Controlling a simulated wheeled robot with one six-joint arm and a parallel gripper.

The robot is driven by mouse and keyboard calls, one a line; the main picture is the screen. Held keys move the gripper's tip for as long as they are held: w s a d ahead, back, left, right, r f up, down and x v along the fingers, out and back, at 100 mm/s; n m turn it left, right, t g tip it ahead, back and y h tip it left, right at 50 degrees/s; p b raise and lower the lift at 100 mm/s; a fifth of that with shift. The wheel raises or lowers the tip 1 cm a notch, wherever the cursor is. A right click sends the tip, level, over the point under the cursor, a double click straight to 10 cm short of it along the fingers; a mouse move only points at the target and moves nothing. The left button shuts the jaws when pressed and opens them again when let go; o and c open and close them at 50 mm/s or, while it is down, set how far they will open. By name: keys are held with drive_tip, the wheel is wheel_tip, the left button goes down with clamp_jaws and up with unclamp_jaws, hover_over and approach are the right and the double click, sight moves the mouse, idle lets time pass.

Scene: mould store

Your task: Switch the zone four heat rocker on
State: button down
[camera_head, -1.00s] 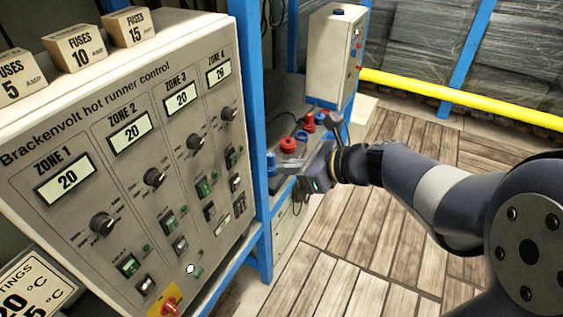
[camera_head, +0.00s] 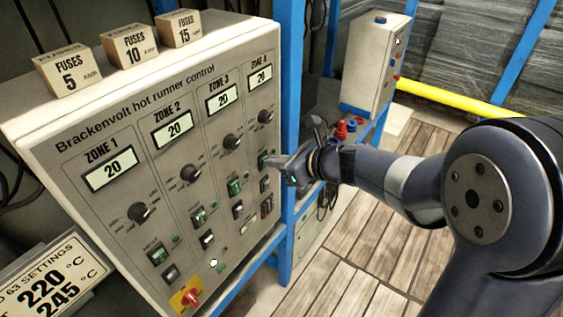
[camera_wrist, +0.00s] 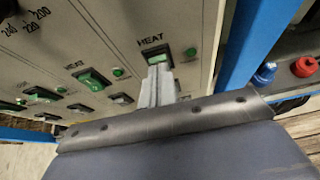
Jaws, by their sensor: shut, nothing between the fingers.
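The hot runner control panel (camera_head: 130,200) has columns labelled zone 1 to zone 4. The zone four heat rocker (camera_wrist: 153,51) is green, under a HEAT label, at the far right of the panel. My gripper (camera_wrist: 158,72) is shut and empty. Its fingertips are right at the rocker's lower part and hide some of it; I cannot tell whether they touch it. In the head view my gripper (camera_head: 270,161) reaches in from the right to the zone 4 column and partly hides this rocker. The rocker's on or off position is unclear.
A small green lamp (camera_wrist: 190,52) is right of the rocker. The zone 3 heat rocker (camera_wrist: 92,79) is to its left. A blue post (camera_head: 288,100) stands close to the panel's right edge. A grey box (camera_head: 375,60) and red and blue knobs are beyond it.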

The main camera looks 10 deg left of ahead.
drive_tip(key=shift+r, duration=0.1)
drive_tip(key=p, duration=0.1)
drive_tip(key=r+p, duration=0.1)
drive_tip(key=p, duration=0.1)
drive_tip(key=shift+w+a+h+p, duration=0.15)
drive_tip(key=shift+a+h+p, duration=0.15)
drive_tip(key=shift+w+a+g+p, duration=0.1)
drive_tip(key=shift+a+g+p, duration=0.15)
drive_tip(key=shift+p, duration=0.55)
drive_tip(key=shift+d+f+h+b, duration=0.1)
drive_tip(key=shift+f+h+b, duration=0.15)
drive_tip(key=shift+h+b, duration=0.05)
drive_tip(key=shift+r, duration=0.1)
drive_tip(key=shift+r+p, duration=0.7)
